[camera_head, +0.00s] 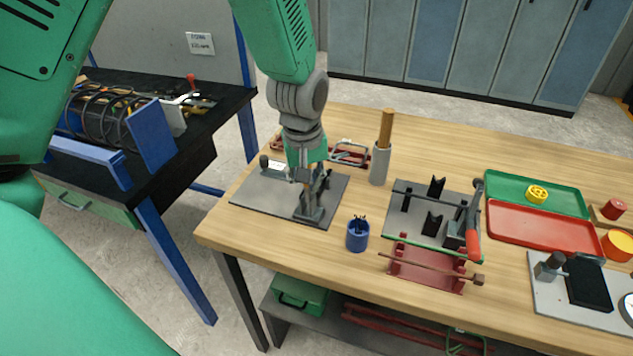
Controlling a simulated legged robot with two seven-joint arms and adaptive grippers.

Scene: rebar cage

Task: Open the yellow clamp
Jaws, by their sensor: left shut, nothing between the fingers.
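My left gripper (312,190) points down over a grey plate (255,197) at the left end of the wooden table. It is shut and empty. A dark metal fixture (310,212) stands on this plate right under and beside the fingers; I cannot tell whether they touch. The fixture is partly hidden by the gripper, and no yellow shows on it. I cannot make out a clearly yellow clamp. A clamp with a red handle (473,236) stands on a second grey plate (412,228) to the right. My right gripper is not in view.
A blue cup (358,236), a grey cylinder with a wooden rod (380,165) and a red fixture (428,270) stand nearby. Green (510,180) and red (525,236) trays lie farther right. A black bench (225,100) stands at left.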

